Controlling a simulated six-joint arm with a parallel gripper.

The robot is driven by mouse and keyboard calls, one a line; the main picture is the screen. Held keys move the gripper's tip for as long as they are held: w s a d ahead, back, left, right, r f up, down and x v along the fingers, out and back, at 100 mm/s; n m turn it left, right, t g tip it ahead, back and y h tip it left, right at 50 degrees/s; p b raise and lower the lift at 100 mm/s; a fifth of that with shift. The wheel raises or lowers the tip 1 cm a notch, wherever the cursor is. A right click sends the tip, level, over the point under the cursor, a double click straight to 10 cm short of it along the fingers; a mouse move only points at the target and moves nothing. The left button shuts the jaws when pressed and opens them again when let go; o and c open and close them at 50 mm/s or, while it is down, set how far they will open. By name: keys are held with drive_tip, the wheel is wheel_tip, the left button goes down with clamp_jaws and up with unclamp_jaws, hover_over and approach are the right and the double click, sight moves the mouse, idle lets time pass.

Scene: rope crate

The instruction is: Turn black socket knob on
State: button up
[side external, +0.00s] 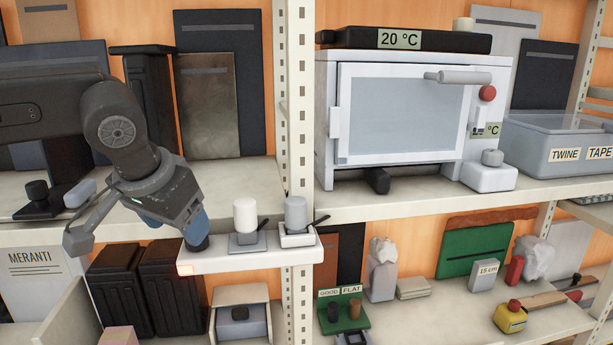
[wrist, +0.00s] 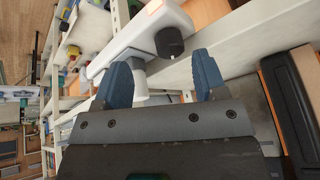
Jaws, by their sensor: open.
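The black socket knob (wrist: 169,41) is a short round knob on the end of a white socket strip (wrist: 105,62). In the wrist view it lies just beyond the gap between my blue fingertips, nearer the right one. My gripper (wrist: 161,62) is open and empty, with no clear contact with the knob. In the side view my gripper (side external: 193,229) points down at the left end of the strip (side external: 250,261), and a dark part of the knob (side external: 197,247) shows under the fingers. A small orange-red light (side external: 185,269) glows on the strip's front there.
A white cylinder (side external: 245,215) and a grey cylinder (side external: 296,212) stand on the strip just right of my gripper. A shelf post (side external: 301,110) rises behind. A black knob on a black base (side external: 38,193) sits on the left shelf. Black bins (side external: 172,290) stand below.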

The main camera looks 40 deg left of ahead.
drive_tip(key=w+d+r+n+t+y, duration=0.1)
drive_tip(key=w+d+r+n+y, duration=0.1)
drive_tip(key=d, duration=0.6)
drive_tip(key=w+d+r+n+y, duration=0.2)
drive_tip(key=w+d+r+n, duration=0.2)
drive_tip(key=w+d+r, duration=0.1)
drive_tip(key=w+d, duration=0.1)
drive_tip(key=d, duration=0.1)
drive_tip(key=shift+w+d+n+t, duration=0.3)
drive_tip(key=shift+w+d+t, duration=0.05)
drive_tip(key=shift+t, duration=0.05)
drive_tip(key=shift+a, duration=0.15)
drive_tip(key=s+a+f+m+g+h, duration=0.1)
drive_tip(key=s+a+f+m+h, duration=0.2)
drive_tip(key=a, duration=0.4)
drive_tip(key=s+a+f+m+g, duration=0.1)
drive_tip(key=s+a+f+m, duration=0.2)
drive_tip(key=a, duration=0.4)
drive_tip(key=s+a+f+m+h, duration=0.1)
drive_tip(key=s+a+f, duration=0.1)
drive_tip(key=s+f, duration=0.3)
drive_tip(key=s+a+f+m+t+h, duration=0.1)
drive_tip(key=s+a+f+m+h, duration=0.1)
drive_tip(key=s+f, duration=0.3)
drive_tip(key=shift+s+a+f, duration=0.4)
drive_tip(key=shift+s+a, duration=0.35)
drive_tip(key=shift+s, duration=0.15)
idle(0.6)
